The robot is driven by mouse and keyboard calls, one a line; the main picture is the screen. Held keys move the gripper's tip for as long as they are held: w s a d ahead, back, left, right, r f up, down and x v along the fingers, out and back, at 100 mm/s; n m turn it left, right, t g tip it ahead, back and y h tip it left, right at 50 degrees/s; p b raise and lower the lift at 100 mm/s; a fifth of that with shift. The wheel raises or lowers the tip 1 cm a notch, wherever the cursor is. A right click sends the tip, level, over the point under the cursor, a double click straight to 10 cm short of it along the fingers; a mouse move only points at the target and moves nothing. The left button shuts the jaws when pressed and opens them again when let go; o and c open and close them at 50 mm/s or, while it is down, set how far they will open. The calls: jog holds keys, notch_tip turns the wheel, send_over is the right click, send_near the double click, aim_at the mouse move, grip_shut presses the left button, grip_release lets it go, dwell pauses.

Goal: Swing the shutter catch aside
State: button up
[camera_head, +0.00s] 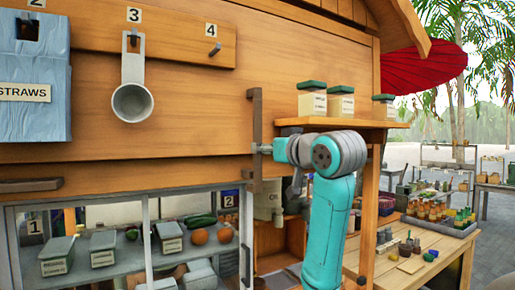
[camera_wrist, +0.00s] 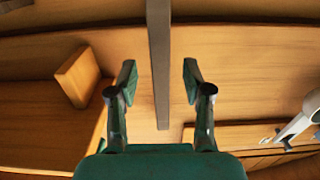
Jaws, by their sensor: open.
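A long grey metal bar (camera_head: 257,108), which looks like the shutter catch, stands upright on the wooden front of the stall, right of the middle. In the wrist view the bar (camera_wrist: 159,60) runs from the top edge down between my fingertips. My gripper (camera_head: 266,149) is at the bar's middle height, coming from the right. In the wrist view my gripper (camera_wrist: 159,82) is open, with one finger on each side of the bar and a visible gap to both. Contact cannot be made out. My wrist hides part of the wall behind it.
A grey scoop (camera_head: 132,98) hangs on a numbered peg board (camera_head: 180,40), left of a bare peg. A blue straws box (camera_head: 35,85) is far left. A shelf (camera_head: 345,123) with lidded jars is close above my arm. A glass case (camera_head: 100,240) stands below.

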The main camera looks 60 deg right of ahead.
aim_at(254, 140)
jog(key=shift+x, duration=2.5)
grip_shut()
